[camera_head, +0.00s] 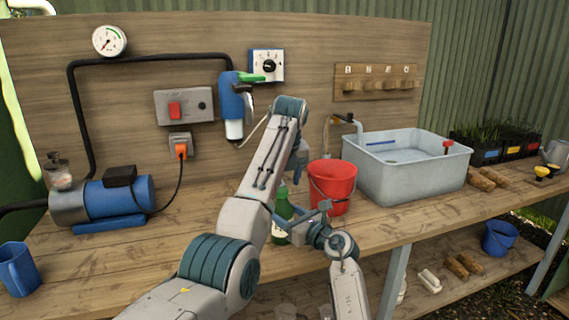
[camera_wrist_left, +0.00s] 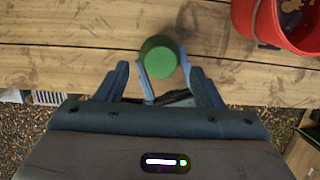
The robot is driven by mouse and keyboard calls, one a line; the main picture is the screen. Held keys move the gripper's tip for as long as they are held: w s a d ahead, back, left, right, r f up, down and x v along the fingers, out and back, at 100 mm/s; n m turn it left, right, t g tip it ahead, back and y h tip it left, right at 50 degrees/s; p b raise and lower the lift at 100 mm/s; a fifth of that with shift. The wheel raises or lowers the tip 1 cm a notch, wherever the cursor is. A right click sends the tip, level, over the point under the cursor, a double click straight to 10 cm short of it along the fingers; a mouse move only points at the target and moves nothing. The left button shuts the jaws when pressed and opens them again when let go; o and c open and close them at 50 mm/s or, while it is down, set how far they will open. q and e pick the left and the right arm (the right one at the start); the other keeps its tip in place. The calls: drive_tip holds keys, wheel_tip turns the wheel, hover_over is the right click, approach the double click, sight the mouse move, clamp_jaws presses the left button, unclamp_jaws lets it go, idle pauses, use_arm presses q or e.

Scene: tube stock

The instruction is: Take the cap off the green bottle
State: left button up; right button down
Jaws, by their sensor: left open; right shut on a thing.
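The green bottle (camera_head: 282,211) stands upright on the wooden bench, left of the red bucket, partly hidden by my arms. In the left wrist view its green top (camera_wrist_left: 158,62) shows from above; I cannot tell cap from bottle there. My left gripper (camera_wrist_left: 159,75) is open, its fingers apart on either side of the bottle top and not touching it. In the head view its fingers are mostly hidden behind my left arm. My right gripper (camera_head: 297,224) is shut on the bottle's body from the right, below the top.
The red bucket (camera_head: 332,187) stands close to the right of the bottle. A blue pump (camera_head: 110,198) and a blue mug (camera_head: 18,268) are on the left.

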use_arm(q)
drive_tip(key=shift+x, duration=1.35)
drive_tip(key=shift+c, duration=0.4)
drive_tip(key=c, duration=1.1)
drive_tip(key=n, duration=0.2)
drive_tip(key=n+y, duration=0.1)
drive_tip(key=n, duration=0.2)
drive_tip(key=shift+d+r+g, duration=0.15)
drive_tip(key=shift+g, duration=0.15)
drive_tip(key=shift+n+y, duration=0.3)
drive_tip(key=shift+n, duration=0.6)
